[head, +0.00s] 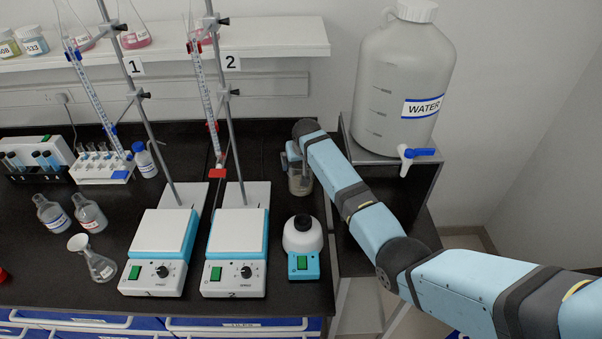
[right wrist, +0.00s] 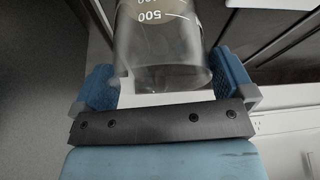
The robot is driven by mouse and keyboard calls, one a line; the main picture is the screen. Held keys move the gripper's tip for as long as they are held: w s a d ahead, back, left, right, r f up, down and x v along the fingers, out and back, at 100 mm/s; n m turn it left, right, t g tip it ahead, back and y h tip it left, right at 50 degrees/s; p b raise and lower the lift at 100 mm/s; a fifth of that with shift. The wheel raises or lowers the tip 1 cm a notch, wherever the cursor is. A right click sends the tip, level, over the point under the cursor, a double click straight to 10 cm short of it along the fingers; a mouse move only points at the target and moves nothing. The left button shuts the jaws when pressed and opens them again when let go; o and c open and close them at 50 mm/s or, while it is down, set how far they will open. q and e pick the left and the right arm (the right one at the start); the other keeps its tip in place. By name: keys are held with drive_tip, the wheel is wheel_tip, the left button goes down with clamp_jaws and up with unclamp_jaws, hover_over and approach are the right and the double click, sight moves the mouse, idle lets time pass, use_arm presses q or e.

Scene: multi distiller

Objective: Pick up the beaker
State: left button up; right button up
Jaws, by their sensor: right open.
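The beaker (head: 301,182) is clear glass and stands upright on the black bench, right of stirrer 2, partly hidden by my right arm. In the right wrist view the beaker (right wrist: 160,50) shows close up with a "500" mark. My right gripper (head: 292,153) is at the beaker. Its blue-padded fingers (right wrist: 160,86) are apart, one on each side of the glass, with a visible gap on the left; contact on the right side is unclear. My left gripper is in neither view.
Stirrer 2 (head: 235,250) and a small white-topped mixer (head: 303,245) stand nearby. A large water jug (head: 405,80) sits on a stand (head: 425,180) to the right. A clamp stand (head: 230,120) rises left of the beaker. A shelf (head: 270,40) runs behind.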

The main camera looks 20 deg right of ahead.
drive_tip(key=shift+x, duration=1.2)
drive_tip(key=c, duration=0.7)
drive_tip(key=shift+c, duration=0.2)
drive_tip(key=shift+r, duration=0.15)
